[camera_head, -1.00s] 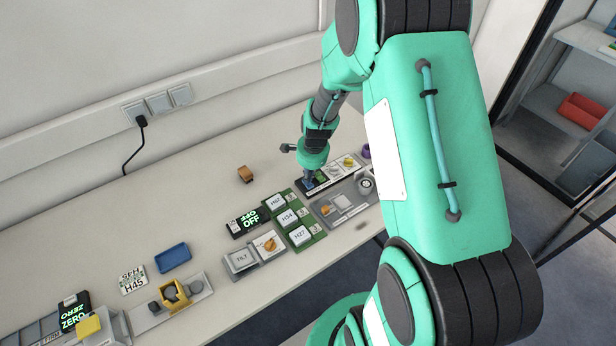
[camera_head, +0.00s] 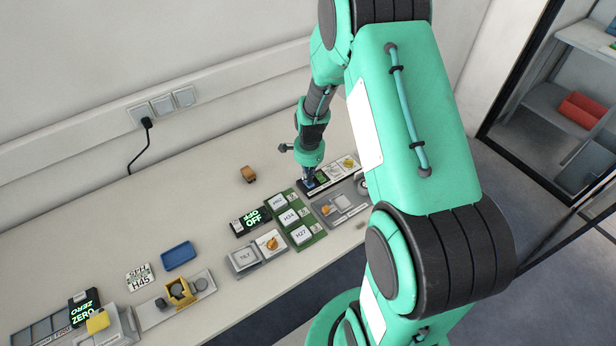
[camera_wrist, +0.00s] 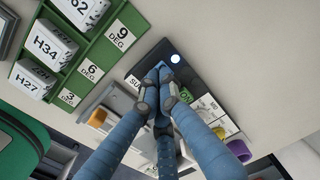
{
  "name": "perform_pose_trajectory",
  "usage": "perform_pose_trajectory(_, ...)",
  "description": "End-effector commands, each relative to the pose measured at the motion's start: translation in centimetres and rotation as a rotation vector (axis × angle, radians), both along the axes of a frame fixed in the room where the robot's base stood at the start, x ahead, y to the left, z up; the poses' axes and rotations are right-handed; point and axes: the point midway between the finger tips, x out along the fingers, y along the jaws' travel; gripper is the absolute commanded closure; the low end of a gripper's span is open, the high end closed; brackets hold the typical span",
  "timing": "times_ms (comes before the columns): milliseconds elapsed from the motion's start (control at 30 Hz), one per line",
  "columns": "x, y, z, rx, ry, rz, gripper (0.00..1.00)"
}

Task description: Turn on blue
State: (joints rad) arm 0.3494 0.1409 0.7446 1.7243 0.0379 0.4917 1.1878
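My gripper (camera_head: 308,183) points down over the panel's left end.
A green rack with labelled blocks (camera_head: 290,217) stands left of the panel. A grey fixture with an orange knob (camera_head: 328,209) lies in front of it.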

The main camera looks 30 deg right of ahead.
Motion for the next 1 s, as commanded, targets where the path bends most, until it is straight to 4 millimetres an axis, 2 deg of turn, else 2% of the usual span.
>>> perform_pose_trajectory(500,-2.0,0.1,-0.3,0.003,0.01,-0.001,1.0)
perform_pose_trajectory(1000,-2.1,0.2,-0.4,0.004,0.011,0.0,1.0)
